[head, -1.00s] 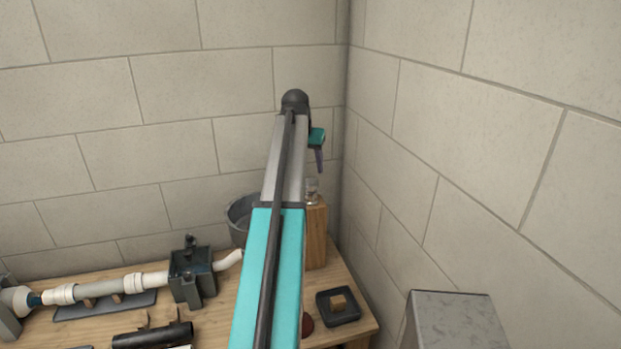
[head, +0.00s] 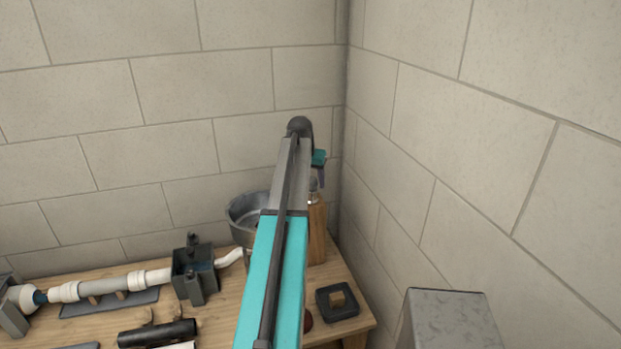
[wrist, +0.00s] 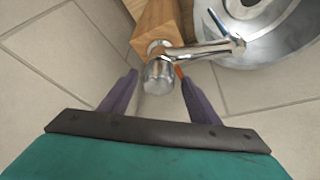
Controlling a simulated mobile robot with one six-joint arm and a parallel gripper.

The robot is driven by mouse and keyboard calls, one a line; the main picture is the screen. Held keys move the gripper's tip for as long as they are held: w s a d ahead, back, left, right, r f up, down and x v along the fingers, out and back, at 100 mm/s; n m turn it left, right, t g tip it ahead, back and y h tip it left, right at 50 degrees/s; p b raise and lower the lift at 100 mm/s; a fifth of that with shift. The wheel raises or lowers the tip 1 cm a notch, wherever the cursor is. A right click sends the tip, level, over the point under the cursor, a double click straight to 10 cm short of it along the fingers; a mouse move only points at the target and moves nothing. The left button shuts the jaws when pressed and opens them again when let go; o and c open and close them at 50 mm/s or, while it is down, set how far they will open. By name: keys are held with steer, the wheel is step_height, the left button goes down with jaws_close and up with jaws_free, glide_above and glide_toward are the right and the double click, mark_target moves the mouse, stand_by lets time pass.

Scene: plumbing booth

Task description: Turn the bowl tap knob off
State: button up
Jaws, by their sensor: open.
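The chrome bowl tap (wrist: 195,50) stands on a wooden post (wrist: 152,18), its spout reaching right over the metal bowl (wrist: 238,52). Its round chrome knob (wrist: 159,74) faces the wrist camera. My gripper (wrist: 157,76) is open, with one purple finger on each side of the knob. Gaps show beside the knob in the wrist view; whether a finger touches it, I cannot tell. In the head view, my gripper (head: 320,176) is just above the tap top (head: 313,187), beside the wooden post (head: 317,232). My arm hides part of the metal bowl (head: 240,207).
The wooden bench (head: 235,300) stands in a corner of block walls. A dark square tray (head: 338,302) lies at its right. White pipework (head: 110,285) joins a dark box fitting (head: 195,272) at left. A grey box top (head: 455,310) stands at right front.

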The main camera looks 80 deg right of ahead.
steer(key=c, duration=1.1)
steer(key=shift+o, duration=0.2)
steer(key=shift+d, duration=0.15)
steer(key=shift+w, duration=0.1)
